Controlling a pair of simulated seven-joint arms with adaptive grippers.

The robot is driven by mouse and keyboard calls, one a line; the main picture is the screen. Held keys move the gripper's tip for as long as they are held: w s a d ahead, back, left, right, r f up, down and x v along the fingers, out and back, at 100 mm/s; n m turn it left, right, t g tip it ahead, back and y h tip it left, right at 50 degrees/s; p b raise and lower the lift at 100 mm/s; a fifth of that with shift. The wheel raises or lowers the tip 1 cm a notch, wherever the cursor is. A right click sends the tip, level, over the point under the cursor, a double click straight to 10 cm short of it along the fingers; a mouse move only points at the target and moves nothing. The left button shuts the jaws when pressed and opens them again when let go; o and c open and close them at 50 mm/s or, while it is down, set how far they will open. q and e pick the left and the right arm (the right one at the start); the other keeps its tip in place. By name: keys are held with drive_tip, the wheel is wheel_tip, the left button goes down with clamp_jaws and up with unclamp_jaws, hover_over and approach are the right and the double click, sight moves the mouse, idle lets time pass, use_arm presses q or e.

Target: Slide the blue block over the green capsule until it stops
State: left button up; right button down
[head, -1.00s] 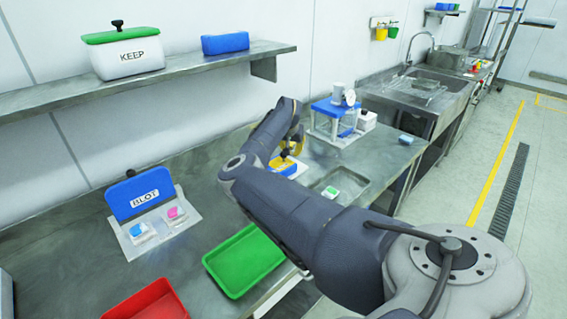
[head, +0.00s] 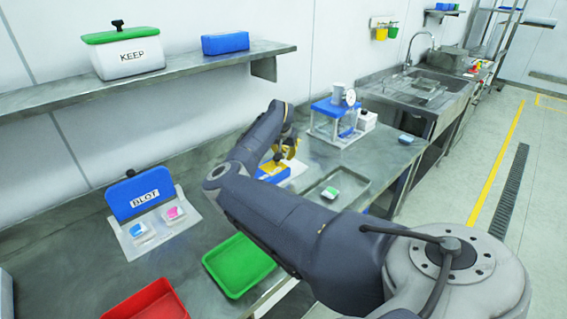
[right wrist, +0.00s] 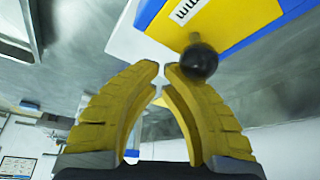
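A small green and white capsule (head: 331,192) lies in a shallow metal recess in the head view. Left of it, a blue and yellow block (head: 273,171) with a black knob (right wrist: 199,62) stands on a white plate. In the right wrist view this block's yellow face (right wrist: 228,28) has blue beside it and a white label. My right gripper (right wrist: 162,68) is close to the knob, its yellow fingertips beside it with a narrow empty gap between them. Contact with the knob cannot be told. My left gripper is not in view.
A blue BLOT board (head: 140,194) stands behind blue and pink capsules at left. A green tray (head: 239,265) and red tray (head: 146,303) lie at the front. A blue-topped stand (head: 336,107) is at the back right. A shelf (head: 190,75) overhangs the bench.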

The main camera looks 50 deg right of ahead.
sight(281, 163)
drive_tip(key=shift+w+a, duration=0.1)
drive_tip(key=shift+a, duration=2.15)
drive_tip(key=shift+d, duration=0.2)
drive_tip(key=shift+d, duration=0.55)
wheel_tip(281, 163, up, 8)
idle(0.4)
